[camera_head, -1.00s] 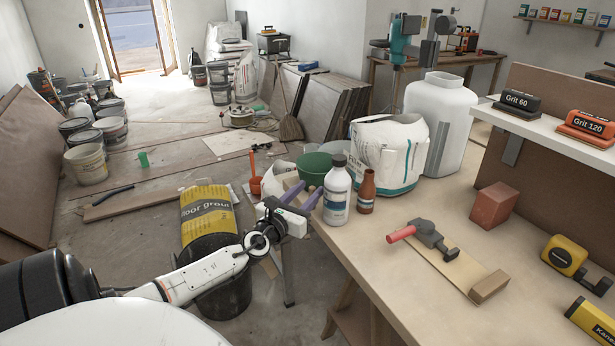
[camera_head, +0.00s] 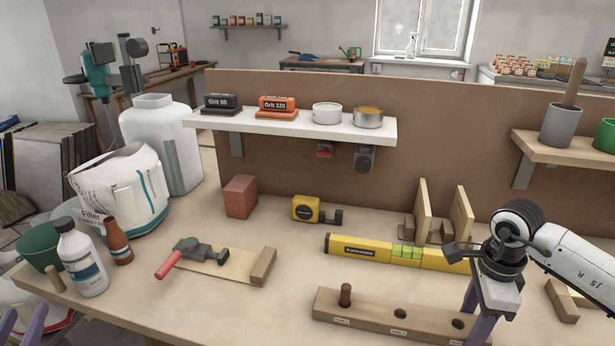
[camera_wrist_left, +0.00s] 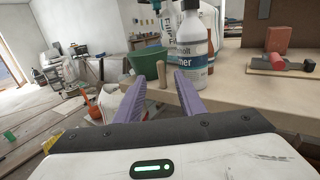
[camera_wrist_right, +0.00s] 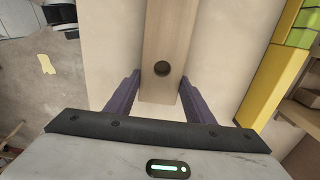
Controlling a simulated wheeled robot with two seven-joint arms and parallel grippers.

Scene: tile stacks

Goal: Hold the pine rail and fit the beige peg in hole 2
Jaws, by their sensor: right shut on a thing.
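The pine rail (camera_head: 372,314) lies on the bench, with a brown peg (camera_head: 345,294) upright in its left hole. Hole 2 (camera_head: 400,313) in the middle is empty, and the right hole is empty. My right gripper (camera_head: 474,316) is shut on the rail near its right end. In the right wrist view its fingers flank the rail (camera_wrist_right: 172,40). The beige peg (camera_head: 54,278) stands upright near the bench's left edge; the left wrist view shows it (camera_wrist_left: 162,74) beyond and between the fingertips. My left gripper (camera_head: 25,312) is open and empty at the lower left.
A white bottle (camera_head: 84,260) and a brown bottle (camera_head: 117,242) stand close to the beige peg, with a green bucket (camera_head: 38,246) behind. A clamped board (camera_head: 215,268) lies left of the rail. A yellow level (camera_head: 370,247) lies behind the rail.

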